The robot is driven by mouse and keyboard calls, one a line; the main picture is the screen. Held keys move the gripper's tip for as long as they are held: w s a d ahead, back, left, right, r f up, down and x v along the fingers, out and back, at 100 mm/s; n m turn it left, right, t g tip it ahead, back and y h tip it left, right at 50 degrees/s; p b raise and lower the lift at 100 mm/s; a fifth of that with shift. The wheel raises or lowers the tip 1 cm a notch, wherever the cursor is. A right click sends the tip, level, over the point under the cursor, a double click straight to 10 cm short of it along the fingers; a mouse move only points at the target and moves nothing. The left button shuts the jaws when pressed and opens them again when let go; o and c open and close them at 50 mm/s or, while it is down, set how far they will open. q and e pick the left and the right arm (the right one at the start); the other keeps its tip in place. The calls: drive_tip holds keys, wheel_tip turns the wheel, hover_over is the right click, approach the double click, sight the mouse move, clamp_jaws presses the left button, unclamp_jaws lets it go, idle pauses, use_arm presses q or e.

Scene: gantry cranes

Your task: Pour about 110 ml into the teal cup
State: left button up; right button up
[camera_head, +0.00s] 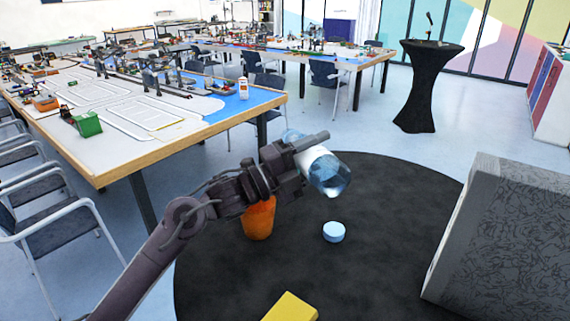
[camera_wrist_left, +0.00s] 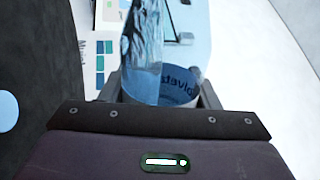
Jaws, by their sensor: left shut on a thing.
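My left gripper (camera_head: 314,156) is shut on a clear bottle (camera_head: 331,176) with a pale label and bluish liquid inside. The bottle is tilted far over, its right end lower, held above the round black surface. It also shows in the left wrist view (camera_wrist_left: 144,45), between the fingers. A small light-blue round thing (camera_head: 334,232) lies below it on the black surface; I cannot tell whether it is a cup or a cap. It shows partly in the left wrist view (camera_wrist_left: 8,110). No clearly teal cup is seen. My right gripper is not in view.
An orange cup-like thing (camera_head: 259,220) stands on the round black surface (camera_head: 400,200), partly behind my left arm. A yellow block (camera_head: 291,307) is at the front. A large grey box (camera_head: 510,240) stands at the right. Long tables with models (camera_head: 150,110) lie beyond.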

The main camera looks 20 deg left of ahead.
use_arm(q)
drive_tip(key=shift+n, duration=0.3)
idle(0.7)
drive_tip(key=m, duration=0.1)
drive_tip(key=m+g+b, duration=0.1)
drive_tip(key=m, duration=0.1)
drive_tip(key=s+d+f+m+h+b, duration=0.1)
drive_tip(key=m, duration=0.1)
drive_tip(key=shift+r+m+g+b, duration=0.1)
drive_tip(key=shift+m+g+b, duration=0.3)
drive_tip(key=shift+m, duration=0.3)
drive_tip(key=shift+r, duration=0.15)
drive_tip(key=shift+r+m+b, duration=0.15)
drive_tip(key=shift+m+b, duration=0.15)
drive_tip(key=shift+m, duration=0.1)
drive_tip(key=shift+r, duration=0.15)
drive_tip(key=shift+w, duration=0.1)
idle(0.4)
